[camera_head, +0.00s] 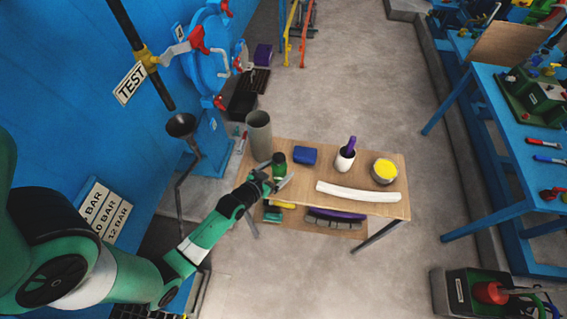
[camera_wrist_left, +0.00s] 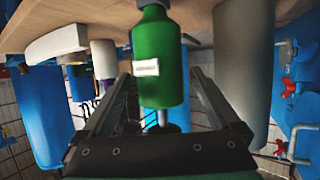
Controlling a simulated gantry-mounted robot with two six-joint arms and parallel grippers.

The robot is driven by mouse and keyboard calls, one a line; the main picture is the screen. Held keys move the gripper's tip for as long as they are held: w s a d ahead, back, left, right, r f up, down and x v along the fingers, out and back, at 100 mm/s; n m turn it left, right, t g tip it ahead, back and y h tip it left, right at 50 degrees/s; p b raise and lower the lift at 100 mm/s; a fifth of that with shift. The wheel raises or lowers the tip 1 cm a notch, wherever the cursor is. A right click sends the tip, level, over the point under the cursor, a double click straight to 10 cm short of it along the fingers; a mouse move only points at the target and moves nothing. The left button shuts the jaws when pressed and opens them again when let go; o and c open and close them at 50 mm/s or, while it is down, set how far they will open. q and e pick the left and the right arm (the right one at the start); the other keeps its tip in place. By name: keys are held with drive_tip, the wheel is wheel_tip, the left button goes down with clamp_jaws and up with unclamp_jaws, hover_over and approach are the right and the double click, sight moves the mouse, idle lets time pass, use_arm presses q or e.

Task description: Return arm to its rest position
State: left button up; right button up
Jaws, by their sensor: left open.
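My left gripper (camera_head: 268,182) is at the near left edge of the small wooden table (camera_head: 225,200), close to a green bottle (camera_head: 279,160). In the left wrist view my left gripper (camera_wrist_left: 160,78) is open. Its two fingers lie on either side of the green bottle (camera_wrist_left: 160,55), which has a white label, with visible gaps between. That view looks upside down, with the tabletop (camera_wrist_left: 85,18) along its top. My left arm reaches in from the lower left of the head view. My right gripper is not in view.
A grey cylinder (camera_head: 259,136) stands beside the bottle. A blue block (camera_head: 305,155), white cup (camera_head: 345,160), yellow-topped tin (camera_head: 384,171) and white curved strip (camera_head: 357,193) share the table. A funnel (camera_head: 181,125) on a pipe is left of it.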

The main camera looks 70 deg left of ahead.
sight(275, 172)
use_arm(q)
drive_tip(key=v, duration=0.3)
drive_tip(key=shift+s+d+r+p, duration=0.15)
drive_tip(key=shift+s+r+p, duration=0.05)
drive_tip(key=shift+s+p, duration=0.1)
drive_tip(key=w+d+r+m+t+h+p, duration=0.1)
drive_tip(key=w+d+r+t+p, duration=0.3)
drive_tip(key=r, duration=1.2)
drive_tip(key=w+r+m+t+p, duration=0.15)
drive_tip(key=w+r+p, duration=0.5)
drive_tip(key=r, duration=1.05)
drive_tip(key=w+d+r+m+t+h+p, duration=0.15)
drive_tip(key=w+r+p, duration=0.45)
drive_tip(key=r, duration=1)
drive_tip(key=s+d+r+m+t+h+p, duration=0.1)
drive_tip(key=s+d+r+t+h+p, duration=0.1)
drive_tip(key=r, duration=1.4)
drive_tip(key=s+d+r+m+t+h+p, duration=0.1)
drive_tip(key=d+r+p, duration=0.6)
drive_tip(key=r, duration=0.9)
drive_tip(key=s+d+r+t+h+p, duration=0.3)
drive_tip(key=s+d+r+t+p, duration=0.2)
drive_tip(key=r, duration=1.1)
drive_tip(key=shift+s+d+m+t, duration=0.35)
drive_tip(key=shift+s+d, duration=0.45)
drive_tip(key=shift+d, duration=0.3)
